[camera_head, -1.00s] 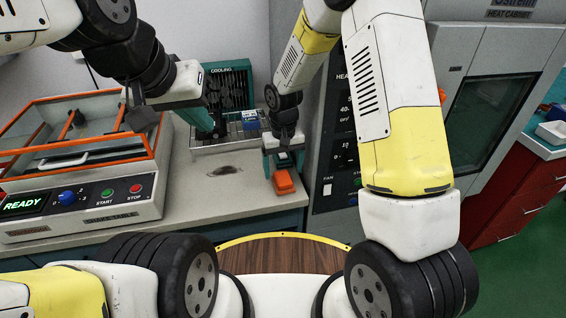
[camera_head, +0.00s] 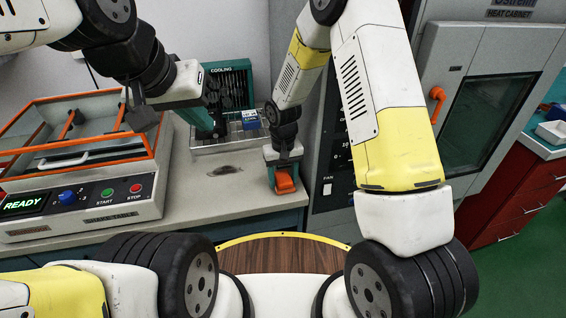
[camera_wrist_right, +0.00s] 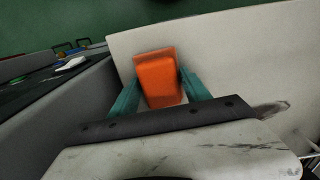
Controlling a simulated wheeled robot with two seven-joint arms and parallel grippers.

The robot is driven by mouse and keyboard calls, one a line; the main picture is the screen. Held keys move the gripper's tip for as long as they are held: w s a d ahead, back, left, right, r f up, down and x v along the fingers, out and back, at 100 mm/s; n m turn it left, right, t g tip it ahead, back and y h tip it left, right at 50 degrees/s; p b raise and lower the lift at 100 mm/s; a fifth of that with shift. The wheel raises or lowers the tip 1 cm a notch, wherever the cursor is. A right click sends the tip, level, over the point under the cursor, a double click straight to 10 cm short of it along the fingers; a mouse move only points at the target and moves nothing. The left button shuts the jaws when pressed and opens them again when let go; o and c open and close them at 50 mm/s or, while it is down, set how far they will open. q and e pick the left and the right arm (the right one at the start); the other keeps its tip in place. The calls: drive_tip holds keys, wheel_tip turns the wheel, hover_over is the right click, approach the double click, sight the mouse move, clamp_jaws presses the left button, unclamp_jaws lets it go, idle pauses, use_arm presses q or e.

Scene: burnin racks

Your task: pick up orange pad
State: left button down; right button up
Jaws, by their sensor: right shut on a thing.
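The orange pad (camera_head: 285,183) is at the right end of the grey bench, near its front edge. My right gripper (camera_head: 284,181) is lowered over it and shut on it. In the right wrist view the orange pad (camera_wrist_right: 158,78) sits between the two teal fingers of the right gripper (camera_wrist_right: 160,90). I cannot tell whether the pad is clear of the bench top. My left gripper (camera_head: 212,128) points down by the wire rack, left of the blue item; its fingertips are too small and dark to judge.
A wire rack (camera_head: 205,146) with a blue box (camera_head: 250,117) stands in front of the teal cooling unit (camera_head: 228,88). An orange-framed station (camera_head: 80,150) with a READY display fills the left. The heat cabinet (camera_head: 480,95) stands right of the bench. The bench front is clear.

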sight(283, 179)
drive_tip(key=shift+r, duration=0.6)
drive_tip(key=r, duration=0.1)
drive_tip(key=s+r, duration=0.1)
drive_tip(key=shift+s+r, duration=0.1)
drive_tip(key=shift+r, duration=0.2)
drive_tip(key=s+r, duration=0.1)
drive_tip(key=s, duration=1.4)
drive_tip(key=shift+r, duration=0.1)
